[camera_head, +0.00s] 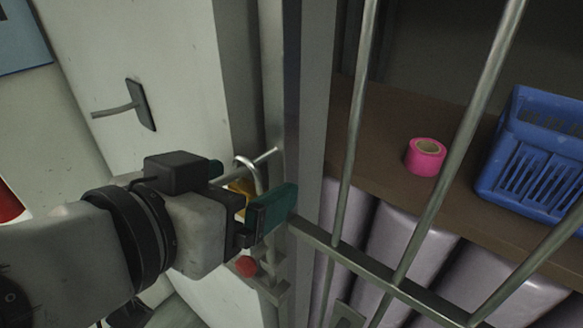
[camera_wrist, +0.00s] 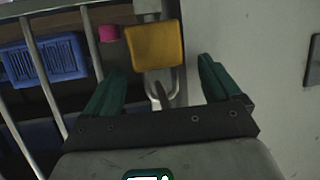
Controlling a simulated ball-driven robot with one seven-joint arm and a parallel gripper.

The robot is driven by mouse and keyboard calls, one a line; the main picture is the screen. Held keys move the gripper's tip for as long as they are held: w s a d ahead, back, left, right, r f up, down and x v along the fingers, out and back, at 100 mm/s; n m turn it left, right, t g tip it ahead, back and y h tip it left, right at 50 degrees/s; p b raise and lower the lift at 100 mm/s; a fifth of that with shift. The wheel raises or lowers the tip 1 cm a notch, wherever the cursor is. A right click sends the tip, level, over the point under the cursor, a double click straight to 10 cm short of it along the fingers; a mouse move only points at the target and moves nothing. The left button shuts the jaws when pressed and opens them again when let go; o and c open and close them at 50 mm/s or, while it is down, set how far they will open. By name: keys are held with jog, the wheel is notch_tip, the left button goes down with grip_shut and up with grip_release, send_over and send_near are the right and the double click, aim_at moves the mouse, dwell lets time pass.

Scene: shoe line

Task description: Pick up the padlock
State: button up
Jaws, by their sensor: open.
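The padlock (camera_head: 240,187) has a yellow body and a metal shackle. It hangs at the latch beside the barred gate, and my gripper partly hides it in the head view. In the wrist view the padlock (camera_wrist: 155,45) shows its flat yellow face just beyond the fingertips, with its shackle pointing toward the gripper's palm. My gripper (camera_head: 243,192) has green fingers, one on each side of the padlock. In the wrist view my gripper (camera_wrist: 161,76) is open, with a gap between each finger and the padlock.
The barred gate (camera_head: 405,262) stands right of the padlock. Behind it a brown shelf (camera_head: 385,165) holds a pink tape roll (camera_head: 425,157) and a blue basket (camera_head: 535,160). A white door with a lever handle (camera_head: 140,105) is at left. A red knob (camera_head: 246,266) sits below the gripper.

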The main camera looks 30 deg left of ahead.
jog(key=c, duration=1.4)
jog(key=shift+r, duration=0.1)
